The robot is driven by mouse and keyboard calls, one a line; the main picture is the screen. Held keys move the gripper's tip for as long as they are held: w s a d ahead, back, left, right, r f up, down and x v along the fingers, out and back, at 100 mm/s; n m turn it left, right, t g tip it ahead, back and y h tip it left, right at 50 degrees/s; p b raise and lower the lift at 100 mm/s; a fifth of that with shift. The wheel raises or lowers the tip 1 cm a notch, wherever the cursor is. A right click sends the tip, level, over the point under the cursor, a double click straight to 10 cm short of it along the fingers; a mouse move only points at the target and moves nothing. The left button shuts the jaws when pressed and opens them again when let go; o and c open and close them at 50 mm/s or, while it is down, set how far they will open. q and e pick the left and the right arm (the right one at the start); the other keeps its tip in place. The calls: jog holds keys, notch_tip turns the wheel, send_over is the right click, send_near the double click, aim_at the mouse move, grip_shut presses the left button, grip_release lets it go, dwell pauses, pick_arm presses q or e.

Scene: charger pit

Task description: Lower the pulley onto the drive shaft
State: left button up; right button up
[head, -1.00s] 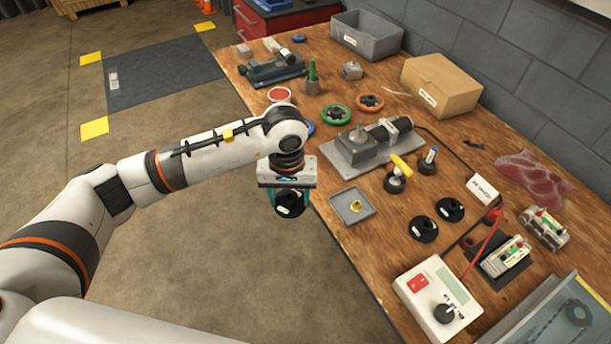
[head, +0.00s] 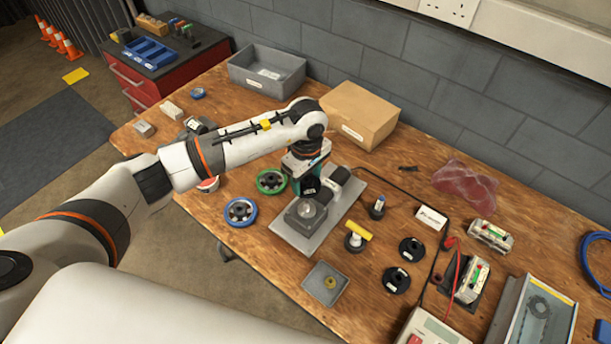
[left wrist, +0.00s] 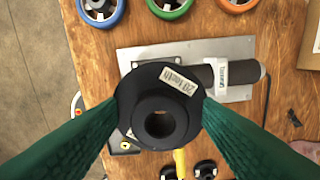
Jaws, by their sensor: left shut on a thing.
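My left gripper (head: 309,178) is shut on a black pulley (head: 309,187) and holds it above the motor plate. In the left wrist view the pulley (left wrist: 158,108) sits between the green fingers, its bore facing the camera and a "20 tooth" label on its flange. The drive unit's grey plate (head: 294,241) lies on the bench, with a gearbox block (head: 306,214) bearing a round light top. In the head view the pulley is a little behind that block. The drive shaft cannot be made out clearly; in the left wrist view the pulley covers much of the unit.
Two black pulleys (head: 411,249) (head: 396,280) lie to the right. A blue wheel (head: 240,212) and a green wheel (head: 271,181) lie left. A cardboard box (head: 360,115) is behind.

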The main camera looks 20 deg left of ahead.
pick_arm(q)
jog(key=shift+s+d+f+b, duration=0.25)
jog(key=shift+f+b, duration=0.05)
jog(key=shift+f, duration=0.2)
jog(key=shift+f+b, duration=0.35)
jog(key=shift+f, duration=0.45)
jog(key=shift+w+a+f+b, duration=0.15)
jog(key=shift+f+b, duration=0.15)
jog(key=shift+f, duration=0.55)
pick_arm(e)
jog(key=shift+s+f, duration=0.25)
jog(key=shift+f, duration=0.9)
jog(key=shift+d, duration=0.1)
pick_arm(q)
jog(key=shift+b, duration=0.35)
pick_arm(e)
jog(key=shift+d+f, duration=0.25)
